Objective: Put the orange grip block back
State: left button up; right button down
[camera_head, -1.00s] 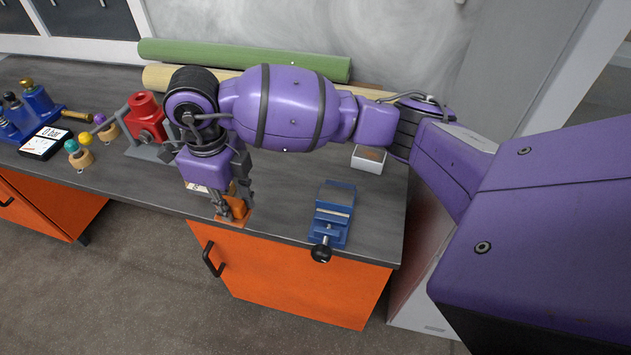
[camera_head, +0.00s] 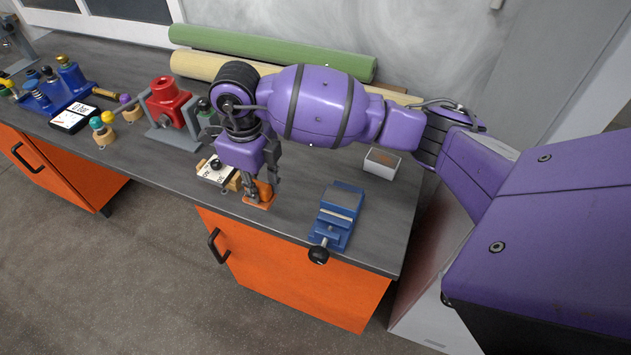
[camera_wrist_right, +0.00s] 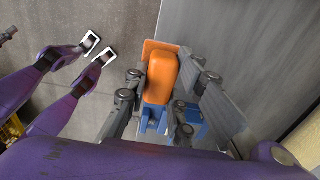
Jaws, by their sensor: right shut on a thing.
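The orange grip block (camera_head: 265,190) is upright between the fingers of my right gripper (camera_head: 261,186), near the front edge of the bench. It also shows in the right wrist view (camera_wrist_right: 161,78), with a grey finger on each side. My right gripper is shut on it and points down. A flat orange square (camera_head: 258,203) lies under the block on the bench top; one corner also shows in the wrist view (camera_wrist_right: 150,46). I cannot tell whether the block touches it. The fingers hide part of the block. My left gripper is not in view.
A blue vise (camera_head: 340,212) stands right of the gripper. A small labelled board (camera_head: 212,172) is close on its left, then a red device (camera_head: 168,102) on a grey stand. Green (camera_head: 270,52) and cream rolls lie at the back. A white box (camera_head: 381,163) is behind the vise.

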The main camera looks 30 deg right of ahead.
jog(key=w+d+f, duration=0.1)
jog(key=f, duration=0.1)
jog(key=w+d+f, duration=0.2)
jog(key=w+f, duration=0.1)
jog(key=shift+w+d+f, duration=0.1)
jog(key=shift+d+f, duration=0.25)
jog(key=shift+d, duration=0.05)
jog(key=shift+w+d+f, duration=0.1)
jog(key=shift+f, duration=0.8)
jog(key=shift+w+d+f, duration=0.1)
jog(key=shift+f, duration=0.75)
jog(key=shift+f, duration=0.2)
jog(key=c, duration=1.5)
grip_release()
notch_tip(320, 180, up, 12)
jog(key=shift+r, duration=0.2)
